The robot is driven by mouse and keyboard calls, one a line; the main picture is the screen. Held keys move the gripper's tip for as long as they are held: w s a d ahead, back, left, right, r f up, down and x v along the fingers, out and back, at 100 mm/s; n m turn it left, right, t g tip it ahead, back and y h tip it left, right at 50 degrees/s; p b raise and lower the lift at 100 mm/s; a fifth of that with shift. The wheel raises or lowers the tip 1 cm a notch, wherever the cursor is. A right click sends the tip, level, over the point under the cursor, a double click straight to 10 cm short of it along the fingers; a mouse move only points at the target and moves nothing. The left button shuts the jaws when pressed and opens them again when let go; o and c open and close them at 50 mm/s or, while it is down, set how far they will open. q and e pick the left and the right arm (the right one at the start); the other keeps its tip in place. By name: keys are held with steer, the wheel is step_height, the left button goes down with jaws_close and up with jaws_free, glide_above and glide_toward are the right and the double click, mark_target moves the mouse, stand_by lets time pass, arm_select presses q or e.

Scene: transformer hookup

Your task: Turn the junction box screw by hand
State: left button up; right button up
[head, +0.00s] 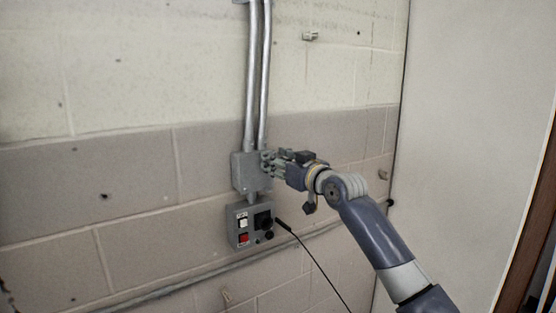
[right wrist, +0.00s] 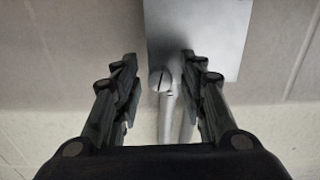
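The grey junction box (head: 243,172) is on the block wall, below two metal conduits (head: 257,75). My right gripper (head: 267,162) is at the right side of the box in the head view. In the right wrist view its two fingers (right wrist: 160,62) are apart, with the round slotted screw (right wrist: 161,80) showing between them near the edge of the box face (right wrist: 205,35). A gap shows on each side of the screw, and neither finger appears to touch it. In the head view the screw is too small to make out. My left gripper is not in view.
A grey control box (head: 238,237) with a white and a red switch hangs just below the junction box. A black cable with a plug (head: 284,225) hangs to its right. A horizontal conduit (head: 180,283) runs low along the wall. A pale panel (head: 460,130) stands at the right.

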steer(key=shift+s+r, duration=0.1)
steer(key=shift+r, duration=0.1)
steer(key=v, duration=1.2)
steer(key=shift+f, duration=0.1)
